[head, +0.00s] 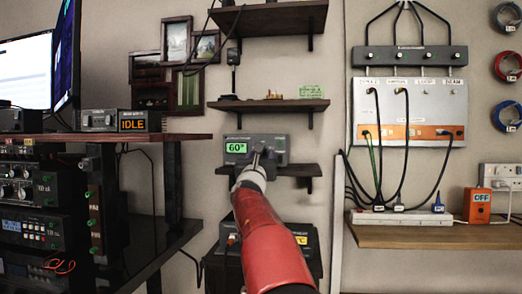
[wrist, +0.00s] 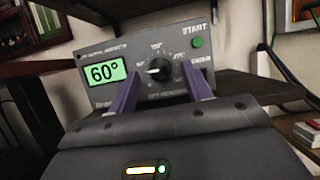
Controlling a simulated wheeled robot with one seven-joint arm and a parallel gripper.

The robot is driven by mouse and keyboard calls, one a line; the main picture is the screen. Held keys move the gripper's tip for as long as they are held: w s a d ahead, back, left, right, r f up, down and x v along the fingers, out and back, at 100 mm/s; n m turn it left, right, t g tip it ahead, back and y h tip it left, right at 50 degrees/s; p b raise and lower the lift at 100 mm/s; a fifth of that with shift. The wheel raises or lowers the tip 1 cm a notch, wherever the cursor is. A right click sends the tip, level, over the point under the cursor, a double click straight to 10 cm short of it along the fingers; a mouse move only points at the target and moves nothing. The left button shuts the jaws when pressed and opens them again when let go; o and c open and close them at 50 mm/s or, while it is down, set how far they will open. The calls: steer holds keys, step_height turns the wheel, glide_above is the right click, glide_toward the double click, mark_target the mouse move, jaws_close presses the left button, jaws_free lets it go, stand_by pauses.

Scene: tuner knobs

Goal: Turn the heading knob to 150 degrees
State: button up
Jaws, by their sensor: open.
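The heading unit (head: 238,159) is a grey box on the lowest wall shelf in the head view. In the wrist view its front panel (wrist: 190,52) faces me, slightly tilted in the picture. Its green display (wrist: 105,74) reads 60°. The black heading knob (wrist: 159,70) has a white pointer mark aimed to the left. A green START button (wrist: 197,42) is at the upper right of the panel. My gripper (wrist: 163,98) is open, with one purple finger low on each side of the knob and nothing between them. In the head view my gripper (head: 262,158) hides the knob.
The shelf (head: 300,170) bears the unit, with another shelf (head: 270,105) above it. A black device (head: 300,236) stands below. Cables and an orange-striped panel (head: 410,132) are at right. A desk with an IDLE box (head: 133,121) is at left.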

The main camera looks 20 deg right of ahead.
steer(key=shift+x, duration=0.8)
steer(key=c, duration=1)
